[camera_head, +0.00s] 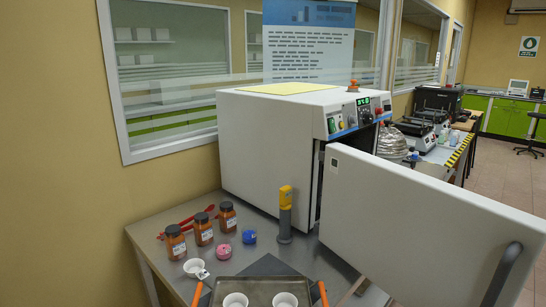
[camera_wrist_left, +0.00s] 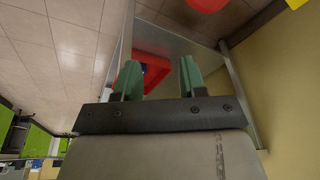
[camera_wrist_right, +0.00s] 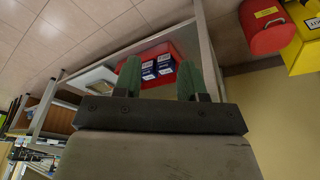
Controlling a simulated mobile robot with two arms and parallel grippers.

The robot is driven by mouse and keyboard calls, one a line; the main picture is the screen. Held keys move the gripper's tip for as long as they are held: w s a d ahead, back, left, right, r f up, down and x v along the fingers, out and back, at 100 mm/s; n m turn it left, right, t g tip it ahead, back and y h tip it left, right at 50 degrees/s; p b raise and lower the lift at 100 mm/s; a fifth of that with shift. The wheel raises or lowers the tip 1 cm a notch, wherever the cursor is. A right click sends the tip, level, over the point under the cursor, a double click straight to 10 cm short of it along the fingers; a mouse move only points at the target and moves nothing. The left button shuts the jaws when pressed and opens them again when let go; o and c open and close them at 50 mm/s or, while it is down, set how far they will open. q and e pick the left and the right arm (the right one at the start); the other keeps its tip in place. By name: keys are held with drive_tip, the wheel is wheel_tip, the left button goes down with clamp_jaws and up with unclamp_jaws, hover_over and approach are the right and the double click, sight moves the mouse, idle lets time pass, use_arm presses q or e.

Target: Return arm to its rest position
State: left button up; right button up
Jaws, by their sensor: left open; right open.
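My left gripper (camera_wrist_left: 159,63) shows in the left wrist view with its two green fingers apart and nothing between them. My right gripper (camera_wrist_right: 158,64) shows in the right wrist view, also open and empty. Neither gripper shows in the head view. In the head view a metal tray (camera_head: 260,284) with orange handles lies at the bottom edge, partly cut off. It holds two white cups, a left cup (camera_head: 235,300) and a right cup (camera_head: 286,300). Through the wrist views I see a red bin (camera_wrist_right: 158,66) beneath a table frame, beyond the fingers.
A white oven (camera_head: 265,145) stands on the metal table, its large door (camera_head: 425,225) swung open to the right.

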use_arm(q)
drive_tip(key=s+f+g, duration=0.1)
drive_tip(key=s+f, duration=0.2)
drive_tip(key=f, duration=0.7)
drive_tip(key=s+f, duration=0.3)
drive_tip(key=f, duration=0.7)
use_arm(e)
drive_tip(key=s+f+g, duration=0.1)
drive_tip(key=s+f, duration=0.2)
drive_tip(key=f, duration=0.7)
drive_tip(key=s+f, duration=0.3)
drive_tip(key=f, duration=0.7)
use_arm(q)
drive_tip(key=s+a+f+g, duration=0.1)
drive_tip(key=s+a+f, duration=0.2)
drive_tip(key=s+f, duration=0.6)
drive_tip(key=s, duration=0.4)
drive_tip(key=shift+f, duration=0.25)
use_arm(e)
drive_tip(key=s+d+f+g, duration=0.1)
drive_tip(key=s+d+f, duration=0.2)
drive_tip(key=s+f, duration=0.6)
drive_tip(key=s, duration=0.4)
drive_tip(key=shift+f, duration=0.25)
use_arm(q)
drive_tip(key=shift+a, duration=0.1)
use_arm(e)
drive_tip(key=shift+d, duration=0.1)
